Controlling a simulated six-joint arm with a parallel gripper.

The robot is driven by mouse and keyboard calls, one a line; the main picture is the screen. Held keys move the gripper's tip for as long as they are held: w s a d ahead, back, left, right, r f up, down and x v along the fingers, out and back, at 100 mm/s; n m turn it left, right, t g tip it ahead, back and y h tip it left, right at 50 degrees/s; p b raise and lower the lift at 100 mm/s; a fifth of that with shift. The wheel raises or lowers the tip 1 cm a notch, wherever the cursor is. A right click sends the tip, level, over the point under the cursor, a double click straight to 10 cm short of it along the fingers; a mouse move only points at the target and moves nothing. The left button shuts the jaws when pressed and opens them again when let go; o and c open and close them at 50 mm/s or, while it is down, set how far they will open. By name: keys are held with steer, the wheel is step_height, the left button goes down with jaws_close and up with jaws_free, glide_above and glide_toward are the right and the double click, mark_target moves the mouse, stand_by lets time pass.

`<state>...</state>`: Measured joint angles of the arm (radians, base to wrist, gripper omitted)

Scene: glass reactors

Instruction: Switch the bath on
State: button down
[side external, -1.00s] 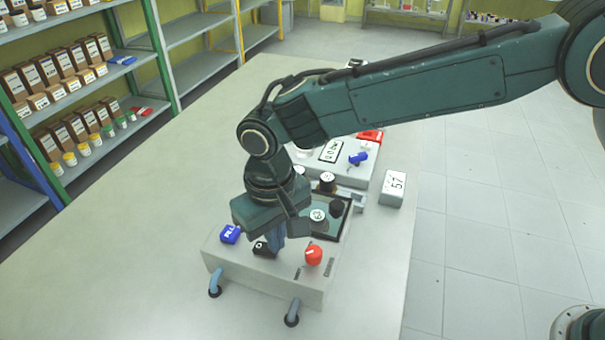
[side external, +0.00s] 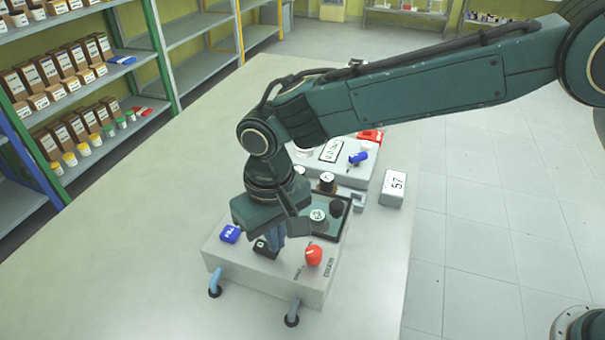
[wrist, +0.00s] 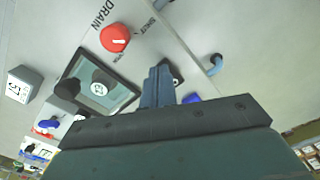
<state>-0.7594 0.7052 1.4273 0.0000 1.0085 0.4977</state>
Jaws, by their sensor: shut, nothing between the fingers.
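The bath (side external: 222,262) is a pale grey box with two bent hose fittings on its front side. A small black switch (side external: 262,253) sits on its top near the front, between a blue block (side external: 230,234) and a red round knob (side external: 313,256). My gripper (side external: 271,250) points down, shut and empty, right at the black switch. Whether it touches cannot be told. In the wrist view the shut fingers (wrist: 159,72) partly cover the switch (wrist: 175,74), and the red knob (wrist: 114,38) is clear beside printed words including "DRAIN".
A dark-rimmed opening (side external: 343,222) with dark vessels is at the bath's back right. A second pale device (side external: 362,178) with a blue tap stands behind it, and a block showing "57" (side external: 393,188) to the right. The table's left side is clear.

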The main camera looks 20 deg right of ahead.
step_height(320, 180, up, 6)
stand_by(1.0)
steer(key=shift+r, duration=0.1)
steer(key=s+d+r+t, duration=0.15)
steer(key=d+r, duration=0.25)
steer(key=d, duration=0.4)
steer(key=s+d+r+m+y, duration=0.1)
steer(key=s+d+r, duration=0.1)
steer(key=d+r, duration=0.4)
steer(key=s+d+r+t, duration=0.1)
steer(key=d+r, duration=0.2)
steer(key=d, duration=0.6)
steer(key=s+d+f+m+t+h, duration=0.1)
steer(key=s+d+f+m+t, duration=0.1)
steer(key=s+d, duration=1.2)
steer(key=s+t, duration=0.1)
steer(key=s, duration=0.1)
steer(key=shift+s+f, duration=0.3)
steer(key=shift+s, duration=0.1)
